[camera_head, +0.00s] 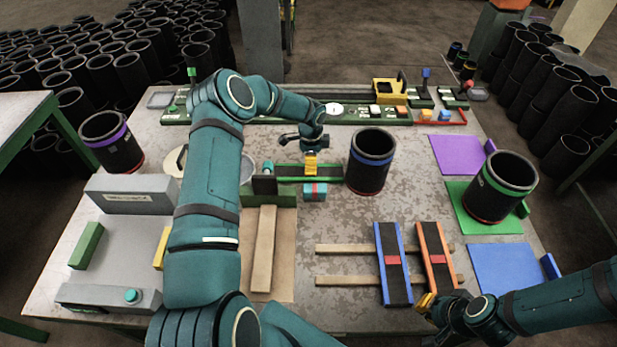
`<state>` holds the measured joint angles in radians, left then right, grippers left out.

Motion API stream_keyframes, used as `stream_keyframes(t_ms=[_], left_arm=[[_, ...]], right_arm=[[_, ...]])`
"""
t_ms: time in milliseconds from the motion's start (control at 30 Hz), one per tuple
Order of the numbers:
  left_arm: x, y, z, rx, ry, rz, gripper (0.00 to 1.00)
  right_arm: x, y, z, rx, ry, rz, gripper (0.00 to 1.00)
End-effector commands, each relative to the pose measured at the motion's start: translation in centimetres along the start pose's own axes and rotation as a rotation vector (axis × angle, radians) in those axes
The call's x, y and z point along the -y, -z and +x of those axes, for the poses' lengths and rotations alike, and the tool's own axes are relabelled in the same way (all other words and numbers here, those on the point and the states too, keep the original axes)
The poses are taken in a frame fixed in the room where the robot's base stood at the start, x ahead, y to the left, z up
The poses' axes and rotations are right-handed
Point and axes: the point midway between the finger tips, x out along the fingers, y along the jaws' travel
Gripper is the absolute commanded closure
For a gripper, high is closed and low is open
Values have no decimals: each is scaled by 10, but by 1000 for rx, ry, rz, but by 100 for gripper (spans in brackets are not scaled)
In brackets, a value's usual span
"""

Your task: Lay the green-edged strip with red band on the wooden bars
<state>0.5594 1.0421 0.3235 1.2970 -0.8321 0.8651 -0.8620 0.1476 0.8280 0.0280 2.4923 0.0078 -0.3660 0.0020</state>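A black strip with green edges (330,173) lies crosswise at the middle back of the table; I see no red band on its visible part. My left gripper (311,164) has its yellow fingertips over the strip's middle, hiding part of it; I cannot tell whether it grips. Two wooden bars (345,249) run left to right in the front centre. A blue-edged strip (383,238) and an orange-edged strip (431,240), each with a red band, lie across them. My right gripper (427,302) is by the orange-edged strip's near end; its opening is unclear.
A small teal block with a red stripe (315,192) sits just in front of the green-edged strip. A black sleeve with a blue band (371,162) stands to its right. Another sleeve (498,187) stands on a green mat (456,190). The bars' left ends are bare.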

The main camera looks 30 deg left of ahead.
Motion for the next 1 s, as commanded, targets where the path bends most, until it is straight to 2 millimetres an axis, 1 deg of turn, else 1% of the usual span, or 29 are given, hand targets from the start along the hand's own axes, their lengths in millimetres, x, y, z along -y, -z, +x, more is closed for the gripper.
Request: stream_keyframes(t_ms=[33,167,233,367,500,600,767,867,900,933,967,1000], left_arm=[[0,0,6,0,1,0,6],[0,-1,11,0,1,0,6],[0,-3,17,-1,0,-1,6],[-1,-6,35,-2,-1,-1,6],[0,-7,55,0,2,-1,6],[0,-6,59,0,2,-1,6],[0,-6,57,0,3,0,6],[0,-6,57,0,3,0,36],[0,-6,57,0,3,0,50],[0,-6,57,0,3,0,61],[0,-6,57,0,3,0,66],[0,-6,57,0,3,0,66]], right_arm=[[-1,0,3,0,-1,0,100],[-1,0,4,-1,-1,0,100],[-2,0,5,-1,-1,0,100],[-3,-1,8,0,-2,0,100],[-5,-2,16,0,-3,0,100],[-6,-2,17,0,-4,0,100],[-5,-2,16,0,-4,0,100],[-5,-2,16,0,-4,0,100],[-5,-2,16,0,-4,0,100],[-5,-2,16,0,-4,0,100],[-5,-2,16,0,-3,0,100],[-5,-2,16,0,-3,0,100]])
